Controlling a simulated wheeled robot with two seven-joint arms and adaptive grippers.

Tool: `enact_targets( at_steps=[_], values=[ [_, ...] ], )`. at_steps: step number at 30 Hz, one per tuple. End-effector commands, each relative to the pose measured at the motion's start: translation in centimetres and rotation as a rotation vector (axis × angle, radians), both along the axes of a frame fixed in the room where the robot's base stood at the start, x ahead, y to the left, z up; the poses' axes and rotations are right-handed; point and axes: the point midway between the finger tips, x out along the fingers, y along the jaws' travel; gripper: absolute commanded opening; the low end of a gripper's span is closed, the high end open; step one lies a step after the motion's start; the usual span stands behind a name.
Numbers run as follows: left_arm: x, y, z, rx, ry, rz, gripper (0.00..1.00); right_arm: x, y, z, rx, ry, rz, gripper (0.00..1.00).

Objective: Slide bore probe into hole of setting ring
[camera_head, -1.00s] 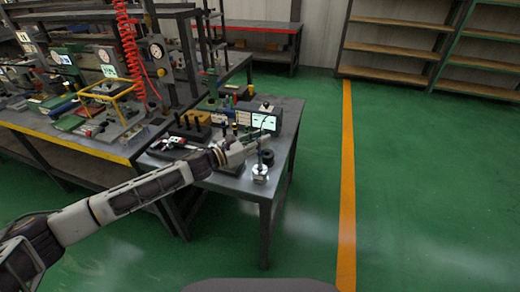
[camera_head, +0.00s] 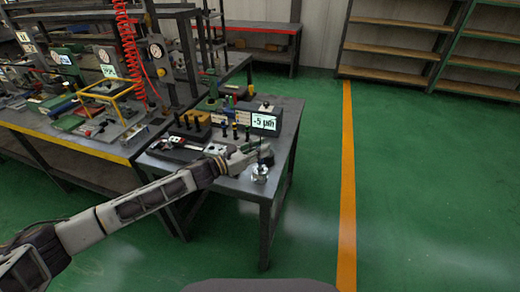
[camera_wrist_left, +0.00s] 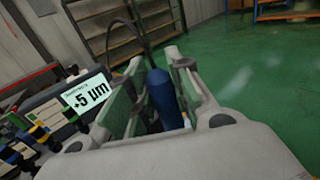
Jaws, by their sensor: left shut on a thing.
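My left gripper (camera_head: 262,153) is above the front right corner of the near table, shut on the bore probe. In the left wrist view the probe's blue handle (camera_wrist_left: 162,97) stands between the two fingers (camera_wrist_left: 158,100), with a dark cable rising from its top. A small silvery ring-like piece (camera_head: 260,175), which looks like the setting ring, sits on the table directly below the gripper. The probe's lower end is hidden, so I cannot tell how deep it sits in the hole. My right gripper is not in view.
A display box (camera_head: 264,122) reading about 5 µm stands behind the gripper. Several dark-topped plugs (camera_head: 197,121) and small tools stand to its left. The near table's (camera_head: 277,180) right edge is close; green floor with an orange stripe (camera_head: 347,190) lies beyond.

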Motion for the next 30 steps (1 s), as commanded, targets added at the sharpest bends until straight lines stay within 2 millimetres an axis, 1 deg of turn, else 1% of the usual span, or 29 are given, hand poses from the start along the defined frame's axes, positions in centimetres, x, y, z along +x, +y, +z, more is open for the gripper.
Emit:
enact_targets(
  at_steps=[2, 3, 7, 23, 27, 30],
  values=[
    [0.0, 0.0, 0.0, -0.002, -0.001, 0.0, 0.0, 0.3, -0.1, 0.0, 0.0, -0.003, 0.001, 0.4],
    [0.0, 0.0, -0.1, 0.0, 0.0, 0.0, 0.25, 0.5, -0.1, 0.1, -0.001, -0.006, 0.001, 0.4],
    [0.0, 0.0, -0.1, 0.0, 0.0, 0.0, 0.42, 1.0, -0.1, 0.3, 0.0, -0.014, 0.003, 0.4],
    [0.0, 0.0, 0.3, -0.001, 0.001, 0.0, 0.43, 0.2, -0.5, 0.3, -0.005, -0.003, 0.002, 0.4],
    [-0.4, 0.7, 0.2, 0.0, 0.0, 0.001, 0.43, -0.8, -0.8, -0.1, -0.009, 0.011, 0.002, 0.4],
    [-0.9, 1.5, 0.1, -0.001, 0.001, 0.001, 0.43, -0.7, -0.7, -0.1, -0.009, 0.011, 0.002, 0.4]
  ],
)
